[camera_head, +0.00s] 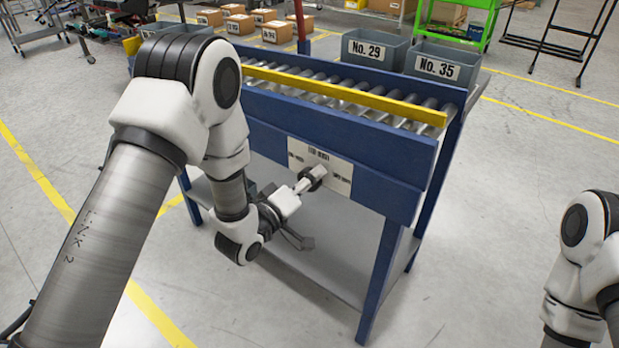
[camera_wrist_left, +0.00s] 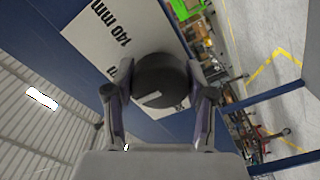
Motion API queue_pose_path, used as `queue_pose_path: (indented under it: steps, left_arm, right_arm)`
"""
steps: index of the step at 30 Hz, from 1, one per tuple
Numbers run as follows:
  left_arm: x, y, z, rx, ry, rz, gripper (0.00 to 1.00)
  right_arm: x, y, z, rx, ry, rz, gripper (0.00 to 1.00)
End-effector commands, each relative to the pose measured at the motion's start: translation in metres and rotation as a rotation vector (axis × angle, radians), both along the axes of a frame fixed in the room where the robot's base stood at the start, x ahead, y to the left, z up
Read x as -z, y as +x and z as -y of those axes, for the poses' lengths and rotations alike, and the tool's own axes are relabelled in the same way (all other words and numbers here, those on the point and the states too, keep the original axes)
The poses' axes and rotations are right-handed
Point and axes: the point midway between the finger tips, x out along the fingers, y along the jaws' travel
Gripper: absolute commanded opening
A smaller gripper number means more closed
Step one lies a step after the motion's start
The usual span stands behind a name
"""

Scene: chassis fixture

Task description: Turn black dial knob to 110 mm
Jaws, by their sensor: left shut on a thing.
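The black dial knob (camera_wrist_left: 163,76) is round and dark, with a short white mark on its face. It sits on a white label plate (camera_wrist_left: 88,38) on the blue front panel. "140 mm" reads on the plate; other labels are partly hidden behind the knob and fingers. My left gripper (camera_wrist_left: 160,94) is shut on the knob, one finger on each side. In the head view, the left gripper (camera_head: 311,181) reaches the plate (camera_head: 340,182), and the knob is mostly covered by it. My right arm shows at the right edge; its gripper is out of view.
The blue conveyor stand (camera_head: 340,125) has metal rollers and a yellow rail (camera_head: 345,95) on top. Grey bins No. 29 (camera_head: 375,48) and No. 35 (camera_head: 440,66) stand behind it. A grey lower shelf (camera_head: 320,270) lies below. The floor to the right is clear.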

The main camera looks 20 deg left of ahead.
Motion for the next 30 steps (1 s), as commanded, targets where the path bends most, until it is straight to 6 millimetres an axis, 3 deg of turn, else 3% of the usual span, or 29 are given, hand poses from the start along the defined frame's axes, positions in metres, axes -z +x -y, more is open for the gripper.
queue_pose_path:
  steps: [11,12,14,25,30]
  left_arm:
    - [0.000,0.000,0.000,0.000,-0.006,-0.001,0.20]
    - [0.000,0.000,0.000,0.000,-0.005,0.000,0.58]
    - [0.000,0.000,0.000,0.000,-0.005,0.000,0.79]
    - [0.000,-0.003,-0.001,-0.001,-0.005,-0.002,0.80]
    - [0.001,-0.027,-0.011,-0.004,-0.008,-0.005,0.80]
  right_arm:
    - [0.000,0.000,0.000,0.000,0.000,0.000,0.40]
    - [0.000,0.000,0.000,0.000,0.000,0.000,0.40]
    - [0.000,0.000,0.000,0.000,0.000,0.000,0.40]
    - [0.000,0.000,0.000,0.000,0.000,0.000,0.40]
    - [0.000,0.000,0.000,0.000,0.000,0.000,0.40]
